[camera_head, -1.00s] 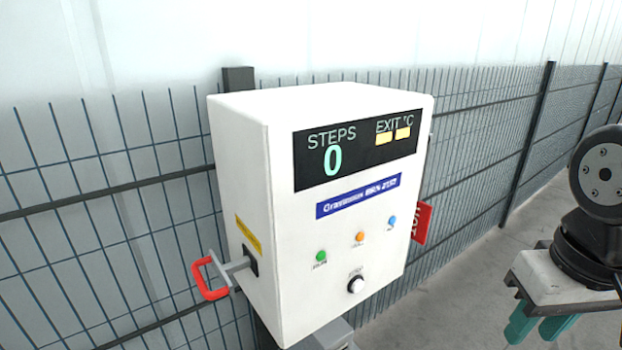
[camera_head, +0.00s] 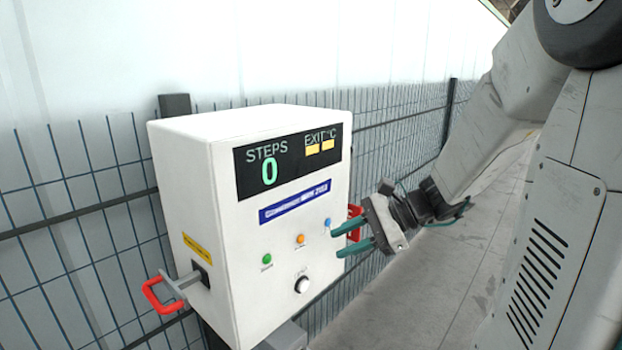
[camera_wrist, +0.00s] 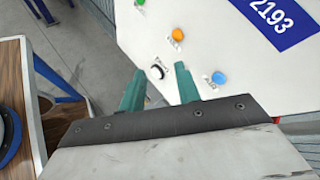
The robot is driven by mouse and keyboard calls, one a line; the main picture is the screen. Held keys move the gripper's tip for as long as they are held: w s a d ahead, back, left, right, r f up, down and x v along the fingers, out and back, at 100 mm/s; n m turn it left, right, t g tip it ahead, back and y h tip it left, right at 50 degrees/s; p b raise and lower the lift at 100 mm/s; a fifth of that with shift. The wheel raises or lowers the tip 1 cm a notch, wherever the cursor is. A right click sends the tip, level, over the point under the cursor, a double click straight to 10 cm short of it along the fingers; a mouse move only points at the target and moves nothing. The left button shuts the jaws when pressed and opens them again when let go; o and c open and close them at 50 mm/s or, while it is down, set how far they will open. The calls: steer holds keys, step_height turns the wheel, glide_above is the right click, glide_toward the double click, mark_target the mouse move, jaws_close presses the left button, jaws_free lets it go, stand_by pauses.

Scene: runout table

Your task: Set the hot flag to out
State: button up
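A white control box (camera_head: 180,180) stands at the fence, its display reading STEPS 0. The red hot flag (camera_head: 355,212) sticks out at the box's right side, mostly hidden behind my gripper's fingers in the head view; its lettering cannot be read now. My gripper (camera_head: 333,241) is open, its two teal fingers apart and pointing left across the box's right front edge near the blue button (camera_head: 328,222). I see nothing between the fingers. In the wrist view my gripper (camera_wrist: 159,70) also shows spread, with the box front beyond; the flag is not clearly visible there.
A red-handled lever (camera_head: 165,292) sticks out at the box's left. A mesh fence (camera_head: 80,215) runs behind. A wooden-topped table (camera_wrist: 38,120) stands left in the wrist view.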

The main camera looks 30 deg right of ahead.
steer(key=w+d+r+m+t+h, duration=0.1)
steer(key=w+d+r+m+t, duration=0.1)
steer(key=w+d+m+t, duration=0.5)
steer(key=m+t+h, duration=0.3)
steer(key=m, duration=0.3)
glide_toward(353, 178)
steer(key=w+a+f, duration=0.1)
steer(key=w+a, duration=0.1)
steer(key=shift+m+t, duration=0.3)
steer(key=x, duration=0.7)
steer(key=shift+w+d+r, duration=0.2)
steer(key=shift+w+d, duration=0.1)
steer(key=shift+w, duration=0.4)
steer(key=shift+a, duration=0.1)
jaws_close()
